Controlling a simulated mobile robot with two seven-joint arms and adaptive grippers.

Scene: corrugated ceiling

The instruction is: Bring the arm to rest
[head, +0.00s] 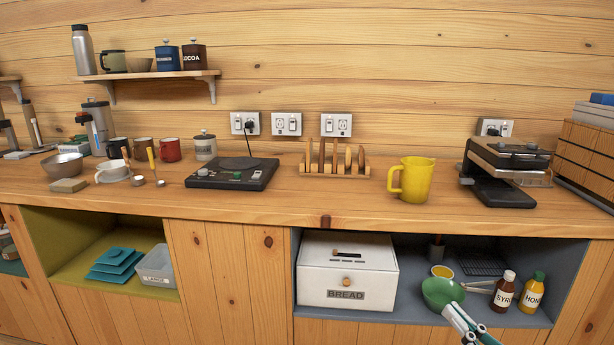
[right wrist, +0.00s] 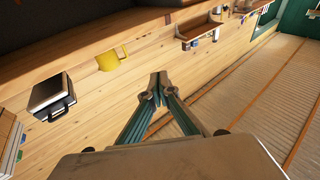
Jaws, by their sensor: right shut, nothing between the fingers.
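My right gripper (head: 462,325) shows at the bottom edge of the head view, in front of the lower shelf and just below the green bowl in the picture. In the right wrist view its two fingers (right wrist: 158,88) meet at the tips, with nothing between them. The gripper appears clear of the counter and the shelf things. My left gripper is in neither view.
The wooden counter (head: 270,200) holds a yellow pitcher (head: 415,180), a black-and-silver press (head: 506,170), a toast rack (head: 335,170) and a hot plate (head: 232,174). Below are a bread box (head: 346,258), green bowl (head: 436,293) and two bottles (head: 504,291).

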